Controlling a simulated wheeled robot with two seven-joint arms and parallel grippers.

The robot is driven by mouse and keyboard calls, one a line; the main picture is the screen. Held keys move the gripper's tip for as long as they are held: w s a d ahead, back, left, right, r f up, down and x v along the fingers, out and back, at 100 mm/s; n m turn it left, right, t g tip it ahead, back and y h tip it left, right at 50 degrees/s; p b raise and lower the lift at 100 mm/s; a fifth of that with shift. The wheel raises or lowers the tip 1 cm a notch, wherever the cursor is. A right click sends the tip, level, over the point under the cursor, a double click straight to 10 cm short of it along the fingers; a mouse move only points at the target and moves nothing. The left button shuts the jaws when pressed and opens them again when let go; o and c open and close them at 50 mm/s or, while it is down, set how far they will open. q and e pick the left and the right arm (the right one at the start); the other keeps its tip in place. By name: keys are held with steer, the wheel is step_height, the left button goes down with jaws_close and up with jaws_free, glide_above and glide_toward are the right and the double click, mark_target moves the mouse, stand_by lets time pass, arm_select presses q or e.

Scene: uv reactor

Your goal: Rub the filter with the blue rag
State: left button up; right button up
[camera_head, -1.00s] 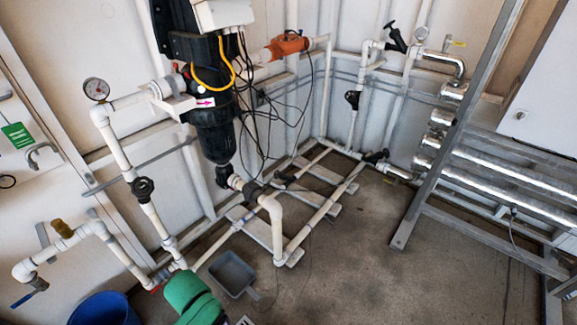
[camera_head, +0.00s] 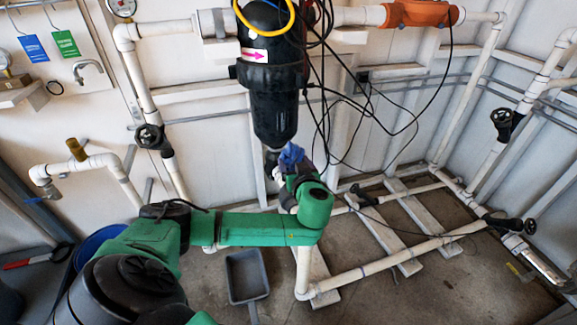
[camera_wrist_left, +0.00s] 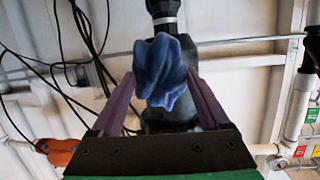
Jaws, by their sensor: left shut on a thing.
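The filter (camera_head: 275,95) is a black cylindrical housing with a pink arrow label, mounted upright on the wall pipes in the head view. My left gripper (camera_head: 290,172) is just below its lower end and shut on the crumpled blue rag (camera_head: 290,154). In the left wrist view the rag (camera_wrist_left: 163,75) is bunched between the purple fingers of the gripper (camera_wrist_left: 160,82). Dark parts of the filter assembly (camera_wrist_left: 168,124) show behind it. The rag overlaps the filter's lower end in view; I cannot tell whether they touch. My right gripper is not in view.
Black cables (camera_head: 340,110) hang right of the filter. White floor pipes (camera_head: 390,258) run on the right, and a white pipe with a black valve (camera_head: 150,136) stands left. A grey dustpan (camera_head: 246,278) and a blue bucket (camera_head: 98,243) are on the floor.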

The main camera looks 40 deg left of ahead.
mark_target(276, 122)
arm_select(q)
steer(key=a+r+y+b, duration=0.1)
steer(key=a+r, duration=0.1)
steer(key=w+a+r+n+y+b, duration=0.1)
steer(key=r+y+b, duration=0.1)
steer(key=shift+w+a+y, duration=0.15)
steer(key=shift+a+y, duration=0.15)
steer(key=shift+a, duration=0.05)
steer(key=shift+a+r+t, duration=0.2)
steer(key=shift+r+t, duration=0.1)
steer(key=shift+r, duration=0.05)
steer(key=shift+x, duration=2.8)
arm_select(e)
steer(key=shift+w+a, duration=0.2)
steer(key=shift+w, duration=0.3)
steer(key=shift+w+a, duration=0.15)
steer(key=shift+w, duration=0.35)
arm_select(q)
steer(key=shift+b+x, duration=0.85)
steer(key=shift+x, duration=0.05)
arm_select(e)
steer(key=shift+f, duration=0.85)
